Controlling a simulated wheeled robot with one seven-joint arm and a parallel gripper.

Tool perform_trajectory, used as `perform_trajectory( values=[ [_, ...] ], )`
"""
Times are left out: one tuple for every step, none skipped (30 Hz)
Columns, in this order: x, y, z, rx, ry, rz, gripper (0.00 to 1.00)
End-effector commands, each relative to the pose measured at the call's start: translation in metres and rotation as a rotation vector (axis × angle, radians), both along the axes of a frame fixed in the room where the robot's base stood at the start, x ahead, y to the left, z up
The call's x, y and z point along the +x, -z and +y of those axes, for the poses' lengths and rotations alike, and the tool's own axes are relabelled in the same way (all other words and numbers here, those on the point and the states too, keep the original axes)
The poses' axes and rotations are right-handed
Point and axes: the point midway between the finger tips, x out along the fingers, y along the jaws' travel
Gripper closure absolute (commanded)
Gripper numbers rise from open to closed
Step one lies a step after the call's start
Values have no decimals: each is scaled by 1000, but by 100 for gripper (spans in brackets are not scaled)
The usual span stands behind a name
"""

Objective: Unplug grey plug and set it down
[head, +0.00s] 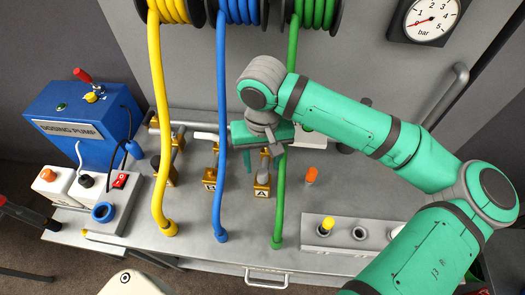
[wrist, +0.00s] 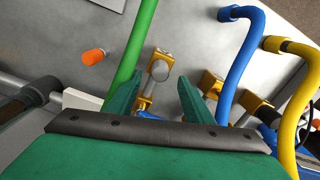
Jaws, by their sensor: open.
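The grey plug (head: 263,172) stands in a brass fitting (head: 262,189) marked with a letter, near the middle of the grey bench. In the wrist view the grey plug (wrist: 158,70) shows between my two fingers, a little beyond their tips. My gripper (head: 262,160) is above the plug and points down at it. Its green fingers are apart and empty in the wrist view (wrist: 160,88). I cannot tell whether either finger touches the plug. In the head view my gripper partly covers the area just behind the plug.
The green hose (head: 280,200) runs close beside my gripper on the right, the blue hose (head: 219,150) on the left. An orange plug (head: 311,175) stands to the right. The blue dosing pump (head: 75,110) is far left.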

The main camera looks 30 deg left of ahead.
Motion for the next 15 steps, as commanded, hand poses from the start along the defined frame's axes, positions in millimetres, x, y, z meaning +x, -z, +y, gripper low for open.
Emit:
perform_trajectory(
  values=[
    [-1,9,0,0,0,3,53],
    [-1,13,0,0,0,3,53],
    [0,19,0,-1,0,2,53],
    [-1,24,0,0,0,3,53],
    [-1,28,0,0,0,3,53],
    [0,33,0,1,1,2,53],
    [0,36,0,1,1,2,53],
    [0,39,0,-1,1,2,53],
    [0,42,0,0,1,1,53],
    [0,44,0,1,1,1,53],
    [0,46,0,1,1,1,53],
    [0,48,0,1,1,1,53],
    [0,50,0,2,1,1,53],
    [0,51,0,2,1,1,53],
    [0,52,0,2,0,1,53]
  ],
)
